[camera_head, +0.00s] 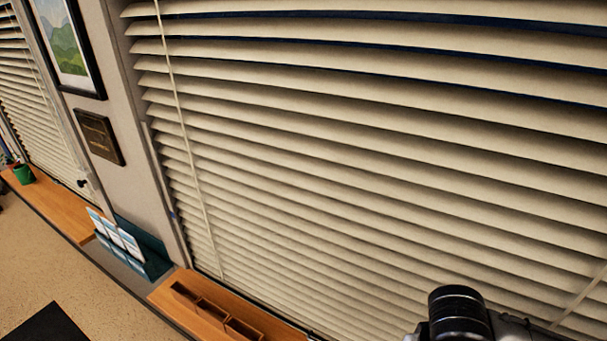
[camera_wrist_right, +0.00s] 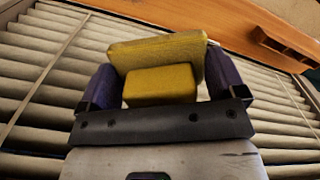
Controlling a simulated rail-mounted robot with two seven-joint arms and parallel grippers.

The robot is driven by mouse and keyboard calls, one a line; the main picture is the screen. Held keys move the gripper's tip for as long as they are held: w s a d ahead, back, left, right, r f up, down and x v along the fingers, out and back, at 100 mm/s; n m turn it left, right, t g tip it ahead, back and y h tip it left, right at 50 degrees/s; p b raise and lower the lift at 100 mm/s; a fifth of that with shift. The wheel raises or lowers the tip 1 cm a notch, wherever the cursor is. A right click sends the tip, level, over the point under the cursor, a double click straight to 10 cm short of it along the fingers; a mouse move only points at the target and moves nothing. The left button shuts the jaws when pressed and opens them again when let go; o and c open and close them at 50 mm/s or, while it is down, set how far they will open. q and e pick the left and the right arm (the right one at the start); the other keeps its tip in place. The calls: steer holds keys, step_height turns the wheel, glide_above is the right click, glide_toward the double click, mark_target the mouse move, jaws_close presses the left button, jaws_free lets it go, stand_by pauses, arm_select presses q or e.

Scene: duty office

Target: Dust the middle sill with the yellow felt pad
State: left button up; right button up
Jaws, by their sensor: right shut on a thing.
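The yellow felt pad (camera_wrist_right: 155,50) is a yellow slab with a smaller yellow block on its near side, in the right wrist view. My right gripper (camera_wrist_right: 161,72) is shut on it, with a purple finger at each side. In the head view an orange-brown wooden sill (camera_head: 158,296) runs under the large blinds. A sill also shows at the top of the wrist view (camera_wrist_right: 225,18), and the pad appears in front of it. I cannot tell whether they touch. Another wooden sill (camera_head: 58,207) lies further left. Which sill is the middle one is unclear. My left gripper is not in view.
A wooden compartment holder (camera_head: 212,309) stands on the nearer sill. A teal rack with leaflets (camera_head: 128,243) stands between the sills. A green pot (camera_head: 23,174) is on the far left sill. Slatted blinds (camera_head: 370,150) fill the right; a picture and a plaque hang on the wall.

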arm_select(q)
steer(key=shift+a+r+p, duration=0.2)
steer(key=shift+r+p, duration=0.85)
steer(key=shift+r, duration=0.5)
arm_select(e)
steer(key=shift+s+r, duration=0.4)
steer(key=shift+r, duration=0.3)
steer(key=shift+s+r, duration=0.4)
steer(key=shift+r, duration=0.25)
